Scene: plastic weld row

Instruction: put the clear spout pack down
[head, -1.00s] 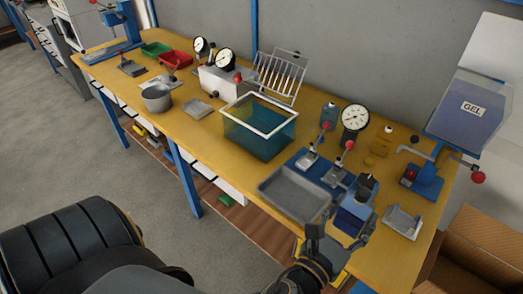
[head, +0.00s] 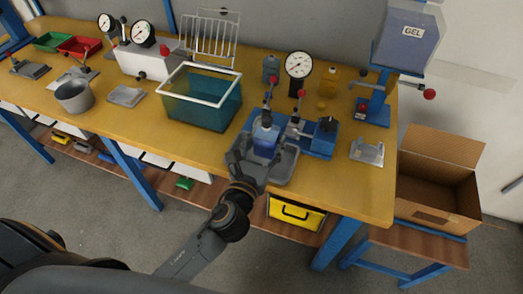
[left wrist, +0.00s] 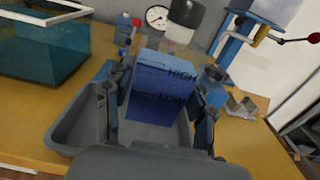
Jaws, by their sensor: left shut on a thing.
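The clear spout pack (head: 265,139), with blue contents, is held upright by my left gripper (head: 256,153) over the grey tray (head: 281,169) at the bench's front edge. In the left wrist view the pack (left wrist: 158,88) shows HIGH and LOW marks between the two fingers (left wrist: 160,105). The left gripper is shut on it. The grey tray (left wrist: 72,128) lies under and around the pack there. The pack's lower end is partly hidden, so I cannot tell whether it touches the tray floor. My right gripper is not in view.
A blue fixture (head: 318,146) with red-knobbed levers stands right behind the tray. A teal tank (head: 200,112) with a white rim stands to its left. The yellow bench (head: 350,190) is clear at front right.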

